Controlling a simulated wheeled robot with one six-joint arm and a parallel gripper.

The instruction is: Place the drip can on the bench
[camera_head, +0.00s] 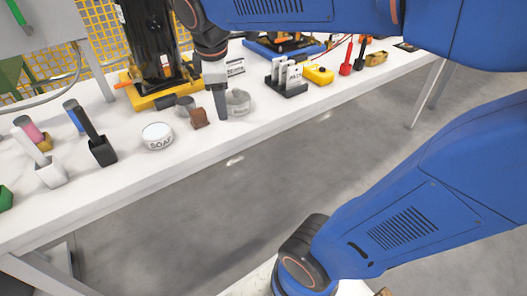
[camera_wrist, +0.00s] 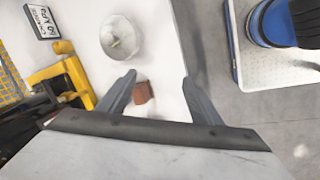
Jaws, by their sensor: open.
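A round pale grey can (camera_head: 238,102), which looks like the drip can, stands on the white bench (camera_head: 185,165), just right of my gripper in the head view. In the wrist view the can (camera_wrist: 120,37) is seen from above, beyond the left fingertip and apart from both fingers. My gripper (camera_wrist: 159,78) is open and points down over the bench. A small brown block (camera_head: 198,118) lies on the bench below it; the block (camera_wrist: 143,92) shows between the fingers in the wrist view. Nothing is held.
A white soap tub (camera_head: 158,136) and holders with tools, one black (camera_head: 102,152), stand to the left. A yellow-based black machine (camera_head: 155,95) is behind. A dark card rack (camera_head: 287,84) and a yellow box (camera_head: 319,74) stand to the right. The bench's front strip is clear.

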